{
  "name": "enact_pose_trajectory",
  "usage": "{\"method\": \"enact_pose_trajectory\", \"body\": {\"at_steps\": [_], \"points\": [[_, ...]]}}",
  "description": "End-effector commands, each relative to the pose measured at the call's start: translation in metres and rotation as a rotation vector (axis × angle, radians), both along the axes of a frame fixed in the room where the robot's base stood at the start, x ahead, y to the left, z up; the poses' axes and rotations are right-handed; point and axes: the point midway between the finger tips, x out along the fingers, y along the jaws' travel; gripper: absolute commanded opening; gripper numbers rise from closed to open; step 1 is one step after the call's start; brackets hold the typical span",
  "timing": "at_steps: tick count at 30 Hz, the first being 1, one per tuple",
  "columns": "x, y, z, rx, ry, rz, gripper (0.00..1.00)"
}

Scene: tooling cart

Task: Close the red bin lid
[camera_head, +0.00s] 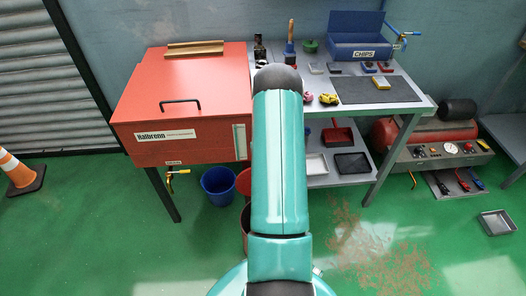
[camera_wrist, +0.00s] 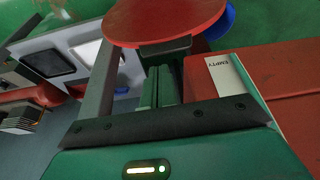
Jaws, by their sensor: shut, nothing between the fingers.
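A round red lid (camera_wrist: 165,18) fills the top of the wrist view, just beyond the tip of my gripper (camera_wrist: 163,50). The fingers are together with nothing between them. The fingertips overlap the lid's near edge in the picture; I cannot tell whether they touch it. In the head view the red bin (camera_head: 245,222) stands on the floor beside the blue bucket, partly hidden by my arm. The red lid (camera_head: 243,180) shows above it as a partial disc, and the lid's exact angle is unclear. My gripper is hidden behind my arm in the head view.
A large red chest (camera_head: 190,90) with a black handle stands on the left, and its labelled side is close to my gripper. A blue bucket (camera_head: 220,184) is left of the bin. The grey cart (camera_head: 405,86) holds tools and a blue CHIPS box (camera_head: 357,38).

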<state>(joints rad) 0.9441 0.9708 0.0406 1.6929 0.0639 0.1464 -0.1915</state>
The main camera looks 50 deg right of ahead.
Motion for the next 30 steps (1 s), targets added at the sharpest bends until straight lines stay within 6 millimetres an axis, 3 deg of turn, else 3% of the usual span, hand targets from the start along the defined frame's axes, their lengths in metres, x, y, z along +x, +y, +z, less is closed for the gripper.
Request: {"method": "enact_pose_trajectory", "body": {"at_steps": [3, 9, 30], "points": [[0.005, -0.004, -0.019, 0.001, 0.001, 0.000, 0.00], [0.012, -0.008, -0.032, 0.000, 0.000, 0.001, 0.00], [0.009, -0.005, -0.032, -0.026, -0.026, 0.000, 0.00]]}}
